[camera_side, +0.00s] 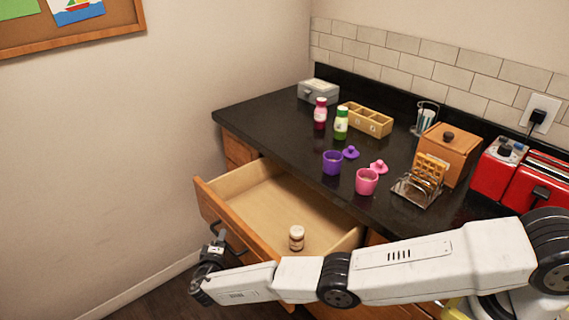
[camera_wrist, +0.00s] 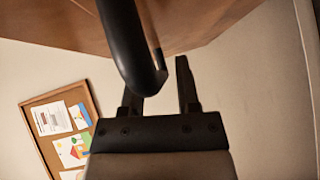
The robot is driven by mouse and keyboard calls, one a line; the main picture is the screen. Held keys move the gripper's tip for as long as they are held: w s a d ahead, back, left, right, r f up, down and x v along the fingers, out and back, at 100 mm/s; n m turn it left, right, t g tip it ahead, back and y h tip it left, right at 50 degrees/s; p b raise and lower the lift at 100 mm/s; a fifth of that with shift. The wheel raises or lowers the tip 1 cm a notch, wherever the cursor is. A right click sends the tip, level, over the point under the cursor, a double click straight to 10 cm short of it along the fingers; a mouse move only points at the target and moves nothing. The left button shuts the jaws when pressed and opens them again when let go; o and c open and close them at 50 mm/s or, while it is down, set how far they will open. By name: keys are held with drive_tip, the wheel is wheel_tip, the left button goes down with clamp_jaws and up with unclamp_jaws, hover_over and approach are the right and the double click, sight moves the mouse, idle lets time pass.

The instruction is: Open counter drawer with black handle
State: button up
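The wooden counter drawer (camera_side: 222,214) is pulled well out from under the black counter, and its pale inside shows in the side view. A small brown jar with a white lid (camera_side: 296,238) stands inside it. My gripper (camera_side: 217,237) is at the outer face of the drawer front. In the wrist view, the curved black handle (camera_wrist: 128,40) hangs from the wooden front and crosses in front of the left finger. The fingers of my gripper (camera_wrist: 160,85) are apart with a visible gap. I cannot tell whether a finger touches the handle.
The black counter (camera_side: 265,125) holds a pink bottle (camera_side: 320,114), a green bottle (camera_side: 341,124), a purple cup (camera_side: 332,162), a pink cup (camera_side: 366,181), a wooden box (camera_side: 447,150) and a red toaster (camera_side: 540,190). A wall lies left of the drawer, with floor between.

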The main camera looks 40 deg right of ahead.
drive_tip(key=shift+o, duration=0.2)
drive_tip(key=shift+w+d, duration=0.1)
drive_tip(key=shift+d, duration=0.05)
drive_tip(key=shift+a, duration=0.2)
drive_tip(key=v, duration=0.7)
drive_tip(key=shift+s, duration=0.3)
idle(0.4)
drive_tip(key=shift+a, duration=0.15)
